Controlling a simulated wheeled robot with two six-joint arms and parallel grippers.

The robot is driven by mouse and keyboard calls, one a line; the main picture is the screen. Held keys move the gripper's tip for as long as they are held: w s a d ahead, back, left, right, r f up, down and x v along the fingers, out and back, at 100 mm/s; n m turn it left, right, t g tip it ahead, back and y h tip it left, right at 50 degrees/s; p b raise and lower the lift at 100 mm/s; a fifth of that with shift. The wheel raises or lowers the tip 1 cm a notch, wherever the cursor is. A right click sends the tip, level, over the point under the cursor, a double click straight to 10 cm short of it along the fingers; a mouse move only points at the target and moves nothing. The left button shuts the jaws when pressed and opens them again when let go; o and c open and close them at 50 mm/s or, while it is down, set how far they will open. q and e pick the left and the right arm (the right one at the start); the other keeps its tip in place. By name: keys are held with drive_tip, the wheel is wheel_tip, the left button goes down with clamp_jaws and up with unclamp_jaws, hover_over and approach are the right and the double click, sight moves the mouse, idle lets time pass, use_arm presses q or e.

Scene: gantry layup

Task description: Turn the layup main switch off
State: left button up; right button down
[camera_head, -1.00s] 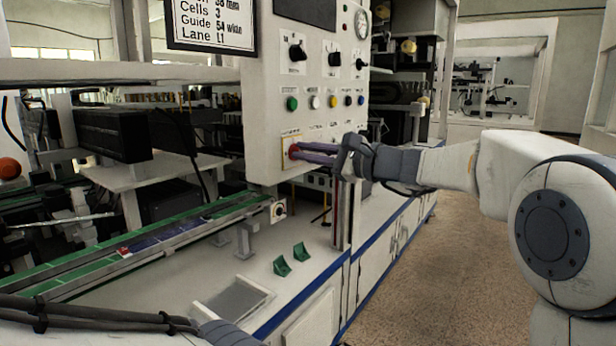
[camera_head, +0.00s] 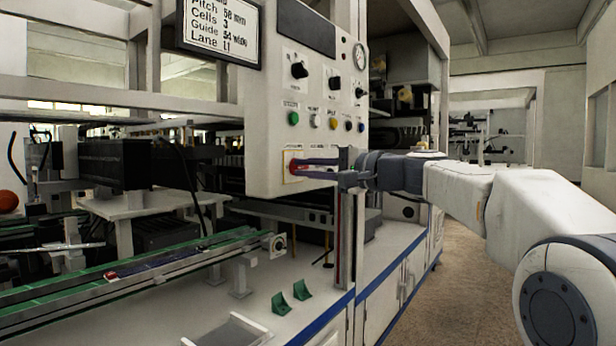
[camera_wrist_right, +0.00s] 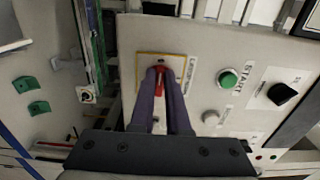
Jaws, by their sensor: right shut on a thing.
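The main switch is a red handle (camera_head: 293,166) on a yellow-edged plate (camera_head: 287,178) at the lower left of the white control panel (camera_head: 270,100). In the right wrist view the red handle (camera_wrist_right: 161,83) sits between the two purple fingertips. My right gripper (camera_head: 300,168) reaches in from the right and is shut on the handle, its fingers on either side of it. The fingers hide part of the handle, and I cannot read its marking. My left gripper is not in view.
Above the switch are a green button (camera_head: 293,118), several other buttons and black knobs (camera_head: 299,70). A sign (camera_head: 219,28) hangs at the top. Below are a green conveyor (camera_head: 180,262) and two green brackets (camera_head: 301,289) on the white bench. Floor is clear at right.

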drive_tip(key=shift+f, duration=0.15)
idle(0.3)
drive_tip(key=c, duration=0.9)
unclamp_jaws()
drive_tip(key=v, duration=1)
drive_tip(key=shift+s+d, duration=0.2)
